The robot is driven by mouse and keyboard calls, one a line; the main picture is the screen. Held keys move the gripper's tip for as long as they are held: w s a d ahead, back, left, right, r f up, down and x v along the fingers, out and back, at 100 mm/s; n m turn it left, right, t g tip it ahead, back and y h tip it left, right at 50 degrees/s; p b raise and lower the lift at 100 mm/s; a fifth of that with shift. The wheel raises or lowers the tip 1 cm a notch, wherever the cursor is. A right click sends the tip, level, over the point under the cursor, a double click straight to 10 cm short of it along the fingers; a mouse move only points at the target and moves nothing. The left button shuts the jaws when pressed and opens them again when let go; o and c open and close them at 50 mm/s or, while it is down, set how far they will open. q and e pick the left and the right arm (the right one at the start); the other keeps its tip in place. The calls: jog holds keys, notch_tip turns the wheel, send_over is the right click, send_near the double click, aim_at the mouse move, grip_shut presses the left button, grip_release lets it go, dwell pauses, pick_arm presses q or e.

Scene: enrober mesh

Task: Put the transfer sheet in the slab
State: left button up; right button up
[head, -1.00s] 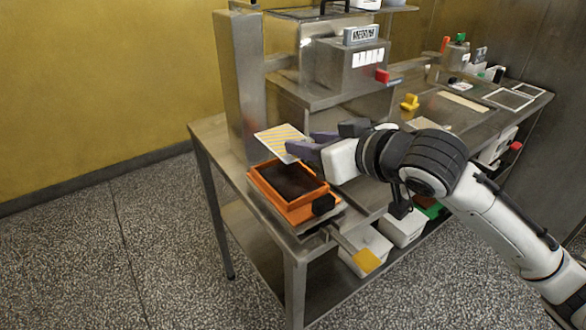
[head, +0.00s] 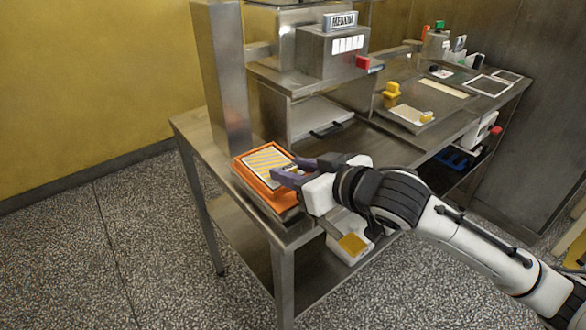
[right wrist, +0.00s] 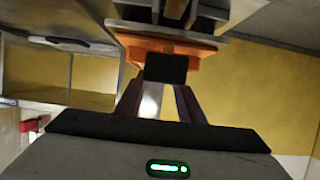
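The transfer sheet (head: 262,158), pale with yellow stripes, lies over the slab inside the orange frame (head: 246,175) at the table's left end. It looks nearly flat and covers most of the dark slab. My right gripper (head: 285,168) is at the frame's right side, its purple fingers spread apart beside the sheet's right edge. In the right wrist view, the fingers (right wrist: 155,92) stand apart, with the frame's black block (right wrist: 165,68) ahead of the gap and the orange frame (right wrist: 190,50) behind it. No sheet shows between them. My left gripper is not in view.
A tall steel column (head: 222,80) stands behind the frame. A steel machine (head: 335,60) with a red knob (head: 362,62) rises at the back. A yellow-handled piece (head: 391,94) stands farther right. Steel tabletop (head: 395,143) is clear in the middle.

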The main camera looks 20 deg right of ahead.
jog(key=o, duration=0.3)
jog(key=shift+o, duration=0.2)
jog(key=shift+r, duration=0.15)
jog(key=shift+s+d+r, duration=0.1)
jog(key=shift+s, duration=0.15)
notch_tip(320, 180, up, 3)
send_over(332, 229)
jog(key=w+a, duration=0.1)
jog(key=w, duration=0.1)
jog(key=s+r+p, duration=0.1)
jog(key=s+p, duration=0.1)
jog(key=p, duration=0.4)
jog(key=shift+m+g, duration=0.4)
jog(key=f, duration=0.6)
jog(key=d+f, duration=0.1)
jog(key=f, duration=0.1)
jog(key=shift+f, duration=0.4)
jog(key=s+a+f+g, duration=0.1)
jog(key=s+f, duration=0.4)
jog(key=f, duration=0.3)
jog(key=s+a+f+g+h, duration=0.1)
jog(key=s+f, duration=0.4)
jog(key=f, duration=0.3)
jog(key=s+a+f+m+g+h, duration=0.1)
jog(key=s+f, duration=0.5)
jog(key=f, duration=0.3)
